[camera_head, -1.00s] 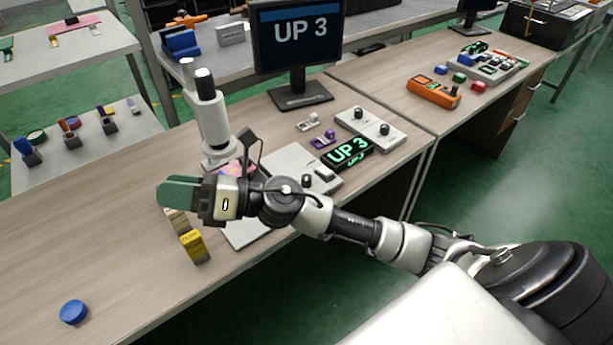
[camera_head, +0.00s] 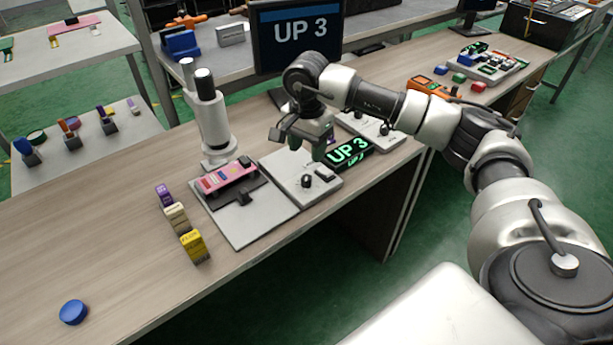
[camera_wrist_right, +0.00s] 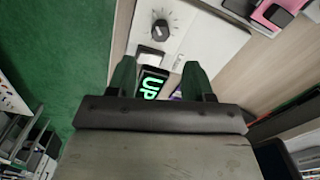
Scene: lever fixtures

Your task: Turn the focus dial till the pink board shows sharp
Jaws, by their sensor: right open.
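The pink board (camera_head: 226,177) lies in a dark holder on a light plate beside the white microscope (camera_head: 212,125). Part of it shows at the top of the right wrist view (camera_wrist_right: 283,10). The focus dial (camera_head: 306,181) is a small dark knob on the light panel to the right of the board. In the right wrist view the dial (camera_wrist_right: 160,31) has tick marks around it and lies just beyond the fingertips. My right gripper (camera_head: 306,148) is open and empty, pointing down above the panel's far part, apart from the dial. My left gripper is out of view.
A monitor (camera_head: 294,32) and a small green display (camera_head: 348,152) both read "UP 3". Purple, beige and yellow boxes (camera_head: 194,246) stand left of the plate. A blue disc (camera_head: 73,312) lies at the front left.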

